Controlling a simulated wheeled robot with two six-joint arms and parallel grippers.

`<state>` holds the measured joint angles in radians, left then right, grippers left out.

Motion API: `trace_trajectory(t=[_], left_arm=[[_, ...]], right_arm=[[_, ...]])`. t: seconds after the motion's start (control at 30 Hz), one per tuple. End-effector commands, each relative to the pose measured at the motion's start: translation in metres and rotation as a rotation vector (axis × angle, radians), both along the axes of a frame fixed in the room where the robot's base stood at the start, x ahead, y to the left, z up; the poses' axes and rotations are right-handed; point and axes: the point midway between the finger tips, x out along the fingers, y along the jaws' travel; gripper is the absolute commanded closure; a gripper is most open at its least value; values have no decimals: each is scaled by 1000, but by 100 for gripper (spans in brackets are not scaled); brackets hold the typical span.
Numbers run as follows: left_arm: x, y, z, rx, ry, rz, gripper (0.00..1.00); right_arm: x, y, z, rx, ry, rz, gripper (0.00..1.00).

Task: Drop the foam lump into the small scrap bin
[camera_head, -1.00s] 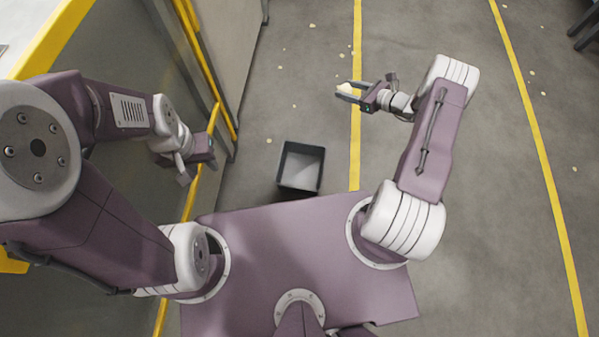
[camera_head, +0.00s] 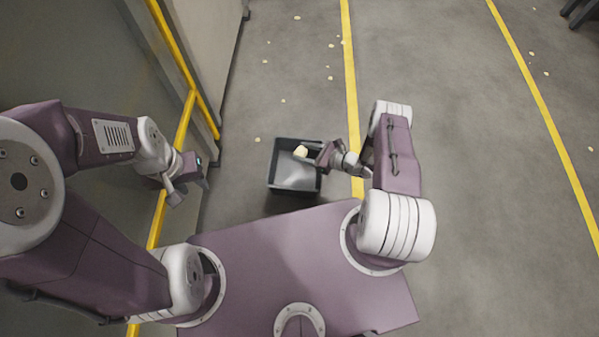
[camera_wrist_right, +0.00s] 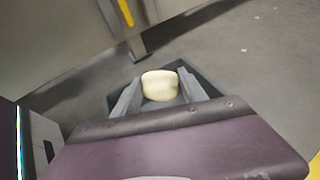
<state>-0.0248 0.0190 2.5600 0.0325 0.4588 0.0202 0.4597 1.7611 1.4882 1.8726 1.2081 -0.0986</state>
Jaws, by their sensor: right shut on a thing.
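The foam lump (camera_head: 300,151) is small and cream-coloured. My right gripper (camera_head: 304,150) is shut on it, and in the head view both overlap the opening of the bin. In the right wrist view the lump (camera_wrist_right: 160,85) sits between the two grey fingers. The small scrap bin (camera_head: 273,174) is a dark grey open box on the floor in front of my base. Part of its rim also shows behind the fingers in the right wrist view (camera_wrist_right: 203,78). My left gripper (camera_head: 184,180) is at the left by the yellow rail; its fingers are too unclear to read.
A yellow rail (camera_head: 176,60) and a grey panel (camera_head: 208,50) run along the left. Yellow lines (camera_head: 350,80) mark the grey floor, with several pale crumbs scattered about. The floor right of the bin is open. A dark object (camera_head: 582,12) stands at the top right.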

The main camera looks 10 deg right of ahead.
Motion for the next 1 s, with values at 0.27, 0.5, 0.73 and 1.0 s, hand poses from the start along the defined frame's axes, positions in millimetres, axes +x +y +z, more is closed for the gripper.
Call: trace_trajectory(t=[0.27, 0.5, 0.73, 1.0], left_arm=[[0, 0, -29, 0, 0, 0, 64], [0, 0, -56, 0, 0, 0, 64], [0, 0, -55, 0, 0, 0, 64], [0, 0, -55, 0, 0, 0, 64]], right_arm=[[0, 0, -30, 1, 1, 0, 88], [0, 0, -60, 1, 1, 0, 88], [0, -1, -58, 1, 1, 0, 88], [0, -1, -58, 1, 1, 0, 25]])
